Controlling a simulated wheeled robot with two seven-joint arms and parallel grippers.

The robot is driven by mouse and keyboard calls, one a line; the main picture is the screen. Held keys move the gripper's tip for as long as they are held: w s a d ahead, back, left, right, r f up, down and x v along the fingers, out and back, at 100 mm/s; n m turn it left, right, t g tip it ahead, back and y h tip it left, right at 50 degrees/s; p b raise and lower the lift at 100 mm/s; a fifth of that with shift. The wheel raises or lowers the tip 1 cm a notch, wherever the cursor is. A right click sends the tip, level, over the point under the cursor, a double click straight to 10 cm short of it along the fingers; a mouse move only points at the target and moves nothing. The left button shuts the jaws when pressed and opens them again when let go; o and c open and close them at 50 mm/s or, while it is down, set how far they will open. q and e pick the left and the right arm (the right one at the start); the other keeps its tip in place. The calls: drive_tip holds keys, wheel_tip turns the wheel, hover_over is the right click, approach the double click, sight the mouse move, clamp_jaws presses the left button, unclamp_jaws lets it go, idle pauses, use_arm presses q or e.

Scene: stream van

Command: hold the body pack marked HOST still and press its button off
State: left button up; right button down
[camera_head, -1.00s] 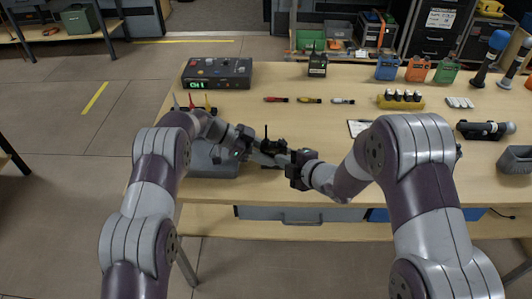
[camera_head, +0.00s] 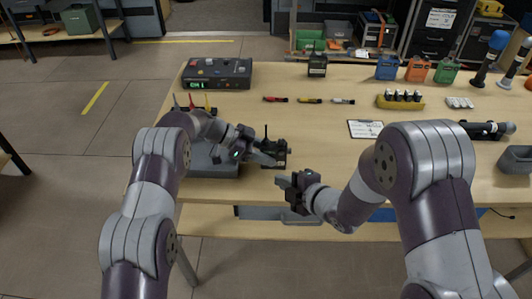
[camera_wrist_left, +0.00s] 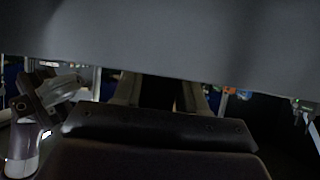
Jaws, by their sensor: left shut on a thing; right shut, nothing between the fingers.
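A small black body pack with a thin upright antenna (camera_head: 279,147) stands near the front edge of the table. No marking or button on it can be read at this size. My left gripper (camera_head: 268,157) is shut on it from the left, and its fingers hide part of the pack. My right gripper (camera_head: 281,181) is shut and empty, apart from the pack, below it in the head view at the front edge. In the left wrist view, a wide grey surface and dark shapes fill most of the picture, and the pack cannot be made out.
A second dark pack with an antenna (camera_head: 317,66) stands at the back of the table. A control box (camera_head: 217,73) is at the back left. Coloured pens (camera_head: 309,100), a clipboard (camera_head: 365,128) and a yellow battery holder (camera_head: 400,102) lie farther back.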

use_arm(q)
drive_tip(key=o, duration=1.2)
